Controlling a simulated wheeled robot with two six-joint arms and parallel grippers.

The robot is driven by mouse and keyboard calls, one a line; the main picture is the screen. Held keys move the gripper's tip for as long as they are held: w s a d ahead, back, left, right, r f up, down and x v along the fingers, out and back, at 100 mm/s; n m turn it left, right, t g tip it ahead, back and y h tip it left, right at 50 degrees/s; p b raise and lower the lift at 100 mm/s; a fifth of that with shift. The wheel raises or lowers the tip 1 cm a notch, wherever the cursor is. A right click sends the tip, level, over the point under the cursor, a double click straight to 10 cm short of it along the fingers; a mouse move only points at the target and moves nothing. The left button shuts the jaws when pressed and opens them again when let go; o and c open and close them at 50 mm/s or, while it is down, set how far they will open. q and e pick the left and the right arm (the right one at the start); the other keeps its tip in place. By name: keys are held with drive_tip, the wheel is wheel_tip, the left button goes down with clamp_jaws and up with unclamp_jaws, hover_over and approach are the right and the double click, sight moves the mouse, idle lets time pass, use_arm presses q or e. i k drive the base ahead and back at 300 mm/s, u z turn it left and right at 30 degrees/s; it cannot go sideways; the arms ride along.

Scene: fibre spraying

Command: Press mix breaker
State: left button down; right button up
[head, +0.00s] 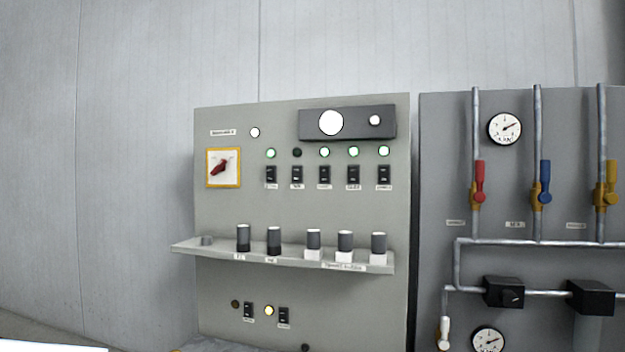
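A grey control panel (300,220) stands in the middle of the head view. Its upper row has several black breaker switches, with small labels too blurred to read, so I cannot tell which is the mix breaker. The second breaker from the left (297,174) has a dark lamp (297,153) above it. The leftmost breaker (271,174) and the other upper ones have lit green lamps. Lower down are a left breaker (248,310) beside a dark lamp (235,304) and a right breaker (284,314) beside a lit yellowish lamp (268,310). Neither gripper is in view.
A sloped shelf (215,247) with several dark knobs juts out below the upper breakers. A red rotary switch (220,168) sits at the panel's upper left. On the right, a pipe panel (440,180) carries valves with red, blue and yellow handles and gauges.

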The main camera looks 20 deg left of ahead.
sight(296, 171)
drive_tip(key=u, duration=0.3)
drive_tip(key=i, duration=0.6)
drive_tip(key=u, duration=0.4)
